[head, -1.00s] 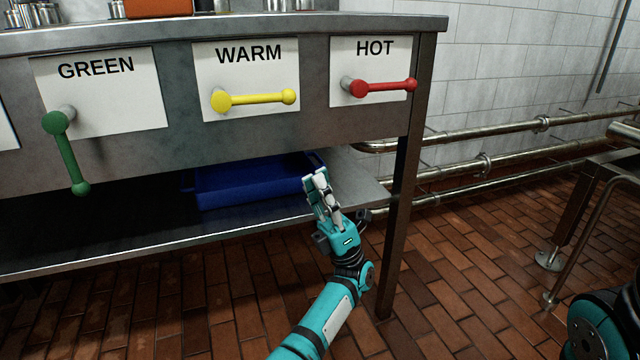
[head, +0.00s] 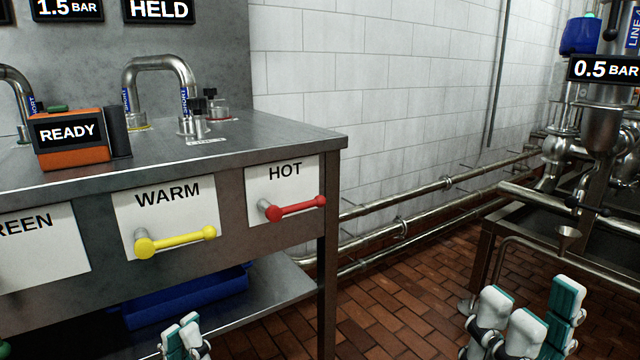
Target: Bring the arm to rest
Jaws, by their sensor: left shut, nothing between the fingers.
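My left gripper (head: 184,328) is at the bottom edge of the head view, in front of the bench's lower shelf. Its fingers are together and empty; the rest of that arm is out of the picture. My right gripper (head: 537,305) is at the lower right, with its fingers spread apart and nothing between them. Both grippers are apart from the valve handles. The yellow WARM handle (head: 180,241) and the red HOT handle (head: 296,208) both point right, nearly level. The GREEN plate (head: 40,248) is cut by the left edge, and its handle is mostly out of view.
The steel bench (head: 265,150) carries an orange READY box (head: 73,140) and bent pipes. A blue tray (head: 190,297) lies on the lower shelf. Pipes (head: 420,221) run along the tiled wall. A steel stand with a funnel (head: 569,236) is at right, near my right gripper.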

